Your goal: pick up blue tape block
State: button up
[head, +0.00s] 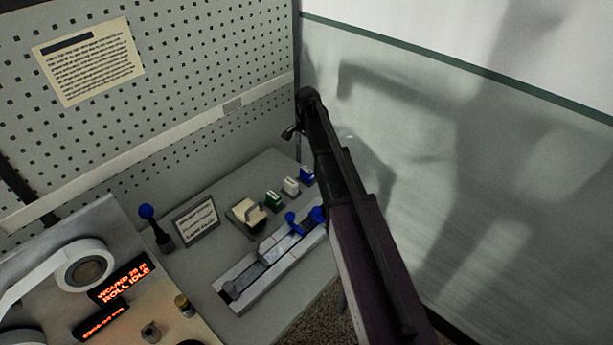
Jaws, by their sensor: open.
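The blue tape block (307,174) is a small block with a pale top marking. It stands at the far right end of a short row on the grey bench, just left of my arm in the picture. My gripper (289,132) shows small and partly hidden at the far end of my dark arm, above and slightly left of the blue block in the picture. It is open, with nothing seen in it, and apart from the block.
A white block (291,186) and a green block (273,198) stand left of the blue one. A cream block-like item (248,213) sits further left. A slide rail (250,287) with blue knobs lies in front. A pegboard (215,60) rises behind the bench (202,262).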

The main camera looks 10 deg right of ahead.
aim_at(307, 170)
jog(key=shift+f+b, duration=4.15)
jog(key=shift+f, duration=0.1)
jog(key=shift+f, duration=0.1)
jog(key=shift+s+f+b, duration=0.1)
jog(key=shift+f+b, duration=2.4)
jog(key=shift+b, duration=0.1)
jog(key=c, duration=1.1)
